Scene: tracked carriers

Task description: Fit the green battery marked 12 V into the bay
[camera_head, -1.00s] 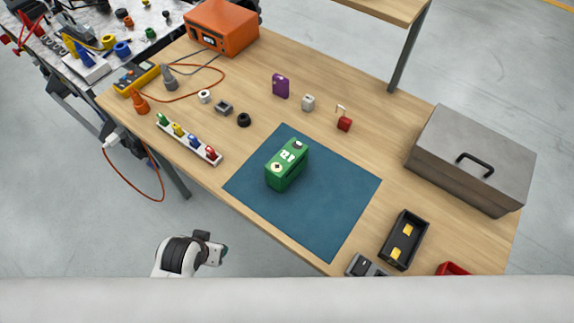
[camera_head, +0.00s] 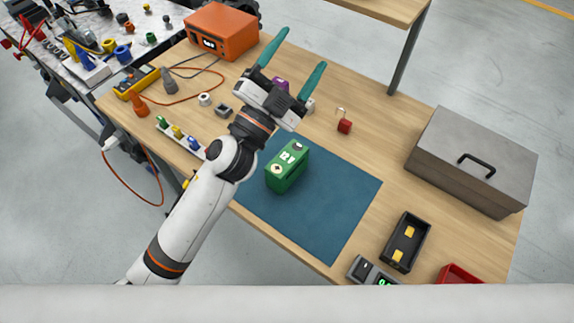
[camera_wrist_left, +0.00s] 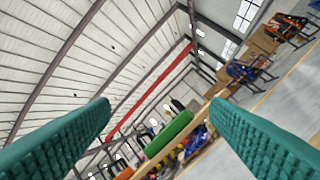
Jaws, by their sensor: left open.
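The green battery (camera_head: 287,170), with white 12 V lettering, stands upright on the blue mat (camera_head: 325,215) in the head view. The bay, which looks to be the black open box (camera_head: 404,244) with two yellow pads inside, sits at the table's front right and is empty. My left gripper (camera_head: 303,50) is open and empty, with teal fingers spread, above the table's back part, behind and up from the battery. Its open fingers (camera_wrist_left: 160,108) also show in the left wrist view, which faces the hall and shows no battery. My right gripper is not in view.
A grey lidded case (camera_head: 470,160) stands at the right. A grey device (camera_head: 370,272) and a red tray (camera_head: 462,275) lie near the bay. An orange unit (camera_head: 221,30) stands at the back left. My left arm partly hides a strip of coloured items.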

